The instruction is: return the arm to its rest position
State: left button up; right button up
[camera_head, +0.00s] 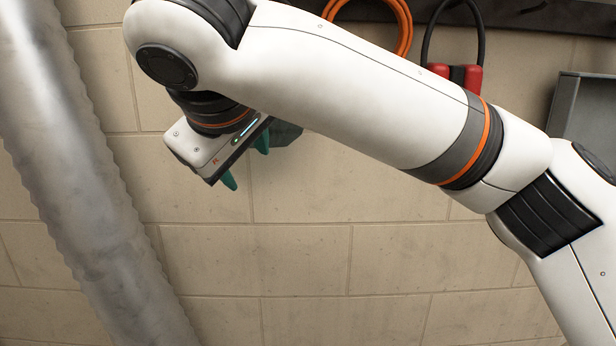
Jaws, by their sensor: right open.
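My right arm (370,90) comes in from the right edge and crosses the upper part of the view, bent at a joint at the upper left. My right gripper (246,163) hangs below that joint. Its teal fingertips point down and are apart, with nothing seen between them. The wall shows behind it. My left gripper is not in view.
A grey metal tube (85,190) slants down the left side, apart from the gripper in the picture. A pale block wall (300,270) fills the background. Orange cable (402,22), a red-ended black cable (473,76) and a grey box (582,105) are at the upper right.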

notch_tip(320, 180, down, 18)
jog(key=w+g+y, duration=0.2)
jog(key=g+y, duration=0.1)
jog(key=y, duration=0.1)
jog(key=s+d+f+m+g+y, duration=0.1)
jog(key=d+f, duration=0.2)
jog(key=f, duration=0.5)
jog(key=s+d+f+m+y, duration=0.1)
jog(key=d+f+m, duration=0.15)
jog(key=f, duration=0.55)
jog(key=s+d+f+m+g+h, duration=0.2)
jog(key=s+d+f+m+h, duration=0.35)
jog(key=s+d+f, duration=1.6)
notch_tip(320, 180, down, 25)
jog(key=s+d+g, duration=0.1)
jog(key=s, duration=0.1)
jog(key=s+d+f+g, duration=0.1)
jog(key=s+d+f, duration=0.2)
jog(key=s+f, duration=1.2)
jog(key=shift+s+f+n+h, duration=0.3)
jog(key=shift+s+h, duration=0.15)
jog(key=shift+s, duration=0.15)
